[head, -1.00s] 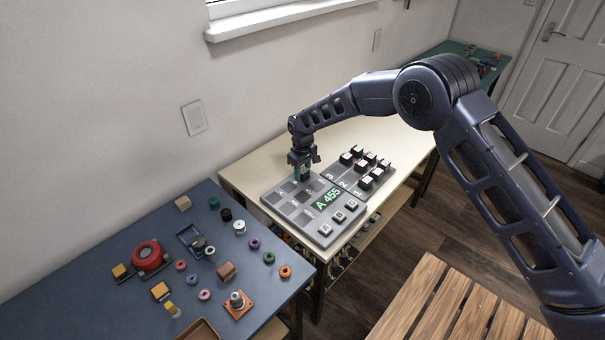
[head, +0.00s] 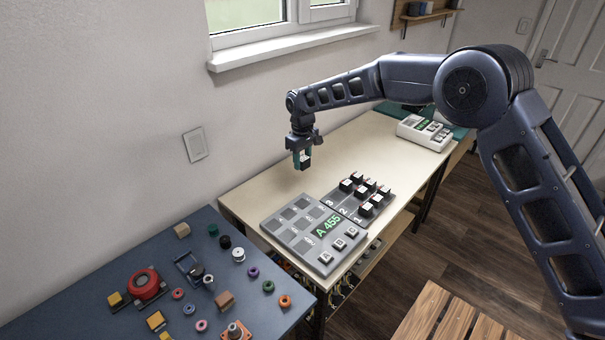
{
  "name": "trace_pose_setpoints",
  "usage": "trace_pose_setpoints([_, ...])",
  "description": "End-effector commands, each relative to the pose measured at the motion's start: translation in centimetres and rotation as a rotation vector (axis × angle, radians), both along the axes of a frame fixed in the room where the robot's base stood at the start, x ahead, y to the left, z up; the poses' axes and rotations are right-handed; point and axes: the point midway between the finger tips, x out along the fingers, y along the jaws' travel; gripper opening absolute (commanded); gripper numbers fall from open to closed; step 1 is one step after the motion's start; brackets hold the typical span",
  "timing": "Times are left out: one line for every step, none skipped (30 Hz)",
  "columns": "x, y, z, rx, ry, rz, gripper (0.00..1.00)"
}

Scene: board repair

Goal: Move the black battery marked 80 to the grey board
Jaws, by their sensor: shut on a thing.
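My gripper (head: 302,158) is shut on a small black battery (head: 305,164) with a pale face; its marking is too small to read. It holds the battery in the air above the cream table, behind the grey board. The grey board (head: 273,225) lies flat, with several dark square slots, a green display reading "A 455" and a row of buttons along its front right edge. The slots I can see look empty.
A darker rack (head: 335,211) marked 1, 2, 3 adjoins the grey board and holds several black blocks. A white device (head: 424,133) stands at the far end. The blue table (head: 75,285) at left carries spools and blocks. The cream table (head: 262,190) is clear behind the board.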

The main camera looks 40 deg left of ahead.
Motion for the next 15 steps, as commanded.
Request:
trace_pose_setpoints([0.0,0.1,0.7,0.002,0.000,0.000,0.13])
trace_pose_setpoints([0.0,0.1,1.1,0.003,0.000,0.000,0.13])
trace_pose_setpoints([0.0,0.1,1.4,0.002,0.000,0.000,0.13])
trace_pose_setpoints([0.0,0.0,1.7,0.002,0.000,0.000,0.13])
trace_pose_setpoints([0.1,0.0,1.8,0.001,0.000,0.000,0.13])
trace_pose_setpoints([0.4,-0.2,1.9,0.001,0.000,-0.001,0.13])
trace_pose_setpoints([0.6,-0.3,1.8,0.000,0.000,-0.002,0.13])
trace_pose_setpoints([1.0,-0.6,1.6,0.000,0.000,-0.003,0.13])
trace_pose_setpoints([1.6,-1.0,1.2,-0.001,0.000,-0.003,0.13])
trace_pose_setpoints([2.1,-1.3,0.9,-0.001,0.000,-0.003,0.13])
trace_pose_setpoints([2.6,-1.7,0.5,-0.002,0.000,-0.004,0.13])
trace_pose_setpoints([3.6,-2.4,-0.2,-0.003,0.000,-0.006,0.13])
trace_pose_setpoints([4.3,-2.9,-0.8,-0.003,-0.001,-0.006,0.13])
trace_pose_setpoints([5.0,-3.5,-1.4,-0.004,-0.001,-0.006,0.13])
trace_pose_setpoints([6.1,-4.3,-2.2,-0.004,-0.001,-0.007,0.13])
